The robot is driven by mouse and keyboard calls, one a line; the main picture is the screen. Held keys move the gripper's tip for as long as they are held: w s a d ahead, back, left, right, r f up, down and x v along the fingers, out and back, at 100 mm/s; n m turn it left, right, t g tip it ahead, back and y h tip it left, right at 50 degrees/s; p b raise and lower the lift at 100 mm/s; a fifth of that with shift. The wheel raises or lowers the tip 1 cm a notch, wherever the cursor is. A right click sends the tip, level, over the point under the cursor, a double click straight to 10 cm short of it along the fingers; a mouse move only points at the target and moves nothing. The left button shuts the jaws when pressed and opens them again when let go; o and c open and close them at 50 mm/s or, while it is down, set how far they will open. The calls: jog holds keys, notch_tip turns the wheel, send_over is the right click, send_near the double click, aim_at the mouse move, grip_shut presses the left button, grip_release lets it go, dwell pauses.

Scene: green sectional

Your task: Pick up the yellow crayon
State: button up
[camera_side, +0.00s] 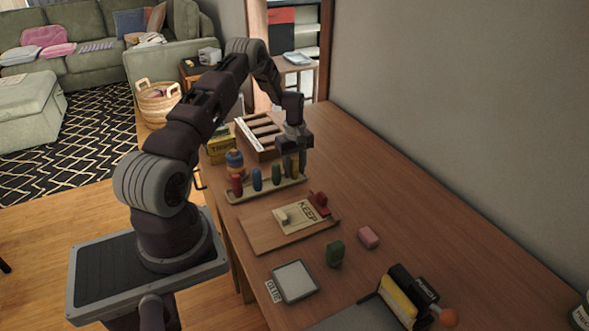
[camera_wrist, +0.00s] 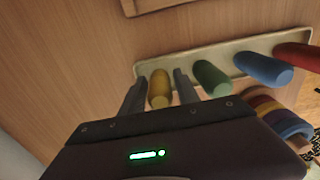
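The yellow crayon (camera_side: 295,170) stands upright at the right end of a pale tray (camera_side: 264,193) in the side view. In the wrist view, the yellow crayon (camera_wrist: 159,89) is between the two fingers of my gripper (camera_wrist: 160,91). The fingers are apart, with a small gap showing on each side of the crayon. In the side view my gripper (camera_side: 295,162) points down over that end of the tray and partly hides the crayon.
The green crayon (camera_wrist: 211,78) stands closest to the yellow one, then the blue (camera_wrist: 263,69) and red (camera_wrist: 299,56) ones. A striped round toy (camera_side: 234,162) and a wooden rack (camera_side: 262,133) are behind the tray. A wooden board (camera_side: 262,232) lies in front.

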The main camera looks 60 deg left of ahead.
grip_shut()
